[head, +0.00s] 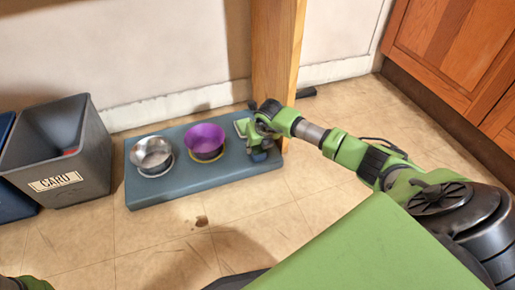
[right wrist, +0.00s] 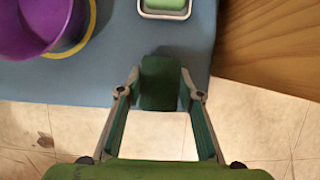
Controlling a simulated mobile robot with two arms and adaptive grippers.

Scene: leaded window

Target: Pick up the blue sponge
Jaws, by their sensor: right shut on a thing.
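My right gripper (head: 258,150) is at the right end of the low blue-grey platform (head: 225,186). In the right wrist view, its fingers (right wrist: 160,92) are shut on a block with a dark green face (right wrist: 160,80), seen over the platform's front edge. In the head view the block is mostly hidden by the gripper, with a dark bluish part showing below. I take it to be the blue sponge, though its blue is not clear. My left gripper is not in view; only a bit of green arm shows at the lower left.
A small white-rimmed dish with a light green thing (right wrist: 165,5) lies behind the gripper. A purple bowl (head: 206,139) and a metal bowl (head: 152,153) stand on the platform. A wooden post (head: 275,60) rises close behind. A grey bin (head: 62,150) stands left.

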